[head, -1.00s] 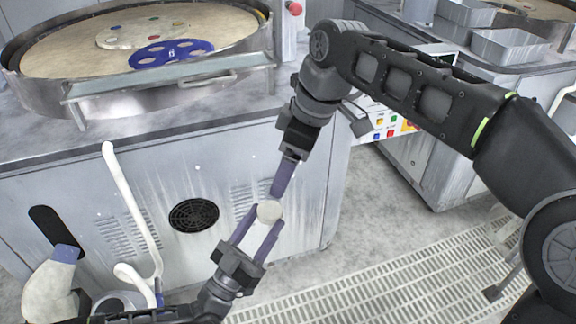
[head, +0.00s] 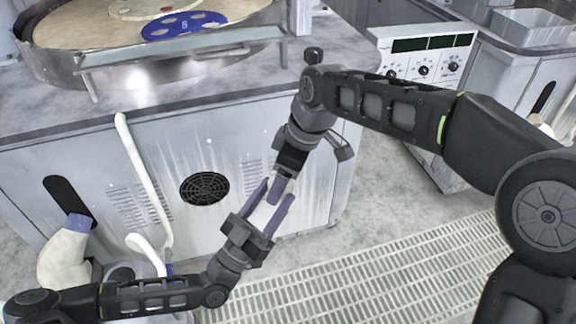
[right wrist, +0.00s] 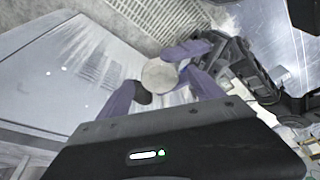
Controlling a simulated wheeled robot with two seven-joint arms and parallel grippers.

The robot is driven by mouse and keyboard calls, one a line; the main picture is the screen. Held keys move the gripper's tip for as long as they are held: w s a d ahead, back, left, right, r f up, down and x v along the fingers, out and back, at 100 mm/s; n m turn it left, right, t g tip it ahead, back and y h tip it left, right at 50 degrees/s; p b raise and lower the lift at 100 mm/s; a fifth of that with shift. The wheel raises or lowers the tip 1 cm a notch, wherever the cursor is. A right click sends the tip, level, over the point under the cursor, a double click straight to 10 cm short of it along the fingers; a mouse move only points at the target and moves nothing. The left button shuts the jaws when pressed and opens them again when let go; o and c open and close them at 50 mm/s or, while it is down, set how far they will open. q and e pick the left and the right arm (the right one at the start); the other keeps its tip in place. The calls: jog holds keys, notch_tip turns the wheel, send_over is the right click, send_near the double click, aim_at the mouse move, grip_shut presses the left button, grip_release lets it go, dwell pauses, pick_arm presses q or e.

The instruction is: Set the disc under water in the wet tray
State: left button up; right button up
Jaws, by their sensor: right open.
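The disc (right wrist: 160,75) is pale, round and small; the right wrist view shows it face-on between purple fingers. My left gripper (head: 274,201) points up and to the right in front of the cabinet and is shut on the disc. In the head view the disc is mostly hidden among the fingers. My right gripper (head: 282,186) comes down from above, open, with its fingers close around the disc and the left fingertips. I cannot tell whether they touch it. A grey metal tray (head: 535,24) stands at the top right; whether it holds water does not show.
A round platen (head: 75,30) with a blue holed carrier (head: 185,25) lies on the cabinet top at the upper left. A control panel (head: 425,62) stands behind my right arm. White hoses (head: 143,185) hang at the left. A floor grating (head: 370,268) lies below.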

jog(key=shift+f, duration=0.2)
jog(key=c, duration=1.5)
pick_arm(q)
jog(key=o, duration=1.5)
pick_arm(e)
jog(key=shift+c, duration=0.3)
pick_arm(q)
jog(key=v, duration=1.2)
